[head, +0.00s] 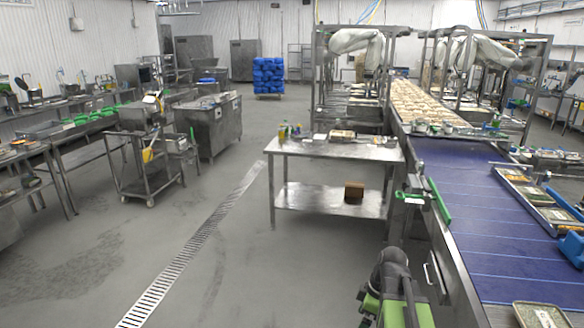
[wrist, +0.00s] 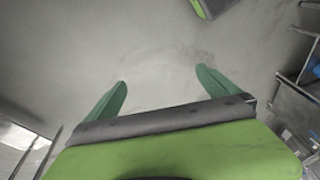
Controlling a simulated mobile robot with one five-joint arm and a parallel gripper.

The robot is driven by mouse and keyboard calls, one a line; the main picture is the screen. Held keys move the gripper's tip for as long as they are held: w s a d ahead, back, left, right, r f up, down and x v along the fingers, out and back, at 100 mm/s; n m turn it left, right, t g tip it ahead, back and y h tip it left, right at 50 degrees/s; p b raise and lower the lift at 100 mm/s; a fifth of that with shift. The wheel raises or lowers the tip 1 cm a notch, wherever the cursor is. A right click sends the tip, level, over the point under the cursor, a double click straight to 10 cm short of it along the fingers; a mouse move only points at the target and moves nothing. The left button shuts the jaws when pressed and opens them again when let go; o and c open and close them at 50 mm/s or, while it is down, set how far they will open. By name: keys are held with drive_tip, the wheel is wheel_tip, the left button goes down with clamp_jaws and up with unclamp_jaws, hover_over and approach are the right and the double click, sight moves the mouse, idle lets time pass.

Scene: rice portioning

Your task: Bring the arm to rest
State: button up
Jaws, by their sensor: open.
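My gripper (wrist: 162,82) shows in the wrist view with two green fingers spread wide apart. Nothing is between them, and the bare grey floor (wrist: 160,45) lies beyond. Part of my green and dark arm stands at the bottom of the head view, right of centre, beside the conveyor's near side. I cannot make out the gripper's fingers in the head view.
A blue conveyor belt (head: 455,190) runs along the right, with a tray of food packs (head: 530,196) on its far side. A steel table (head: 335,150) stands ahead, a brown box (head: 354,190) on its lower shelf. The floor left of my arm is clear.

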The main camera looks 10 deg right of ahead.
drive_tip(key=s+a+m+h, duration=0.1)
drive_tip(key=a+m+h, duration=0.1)
drive_tip(key=a+m, duration=0.8)
drive_tip(key=shift+s+a+f+m+h, duration=0.15)
drive_tip(key=shift+s+f+m+h, duration=0.25)
drive_tip(key=shift+m, duration=0.8)
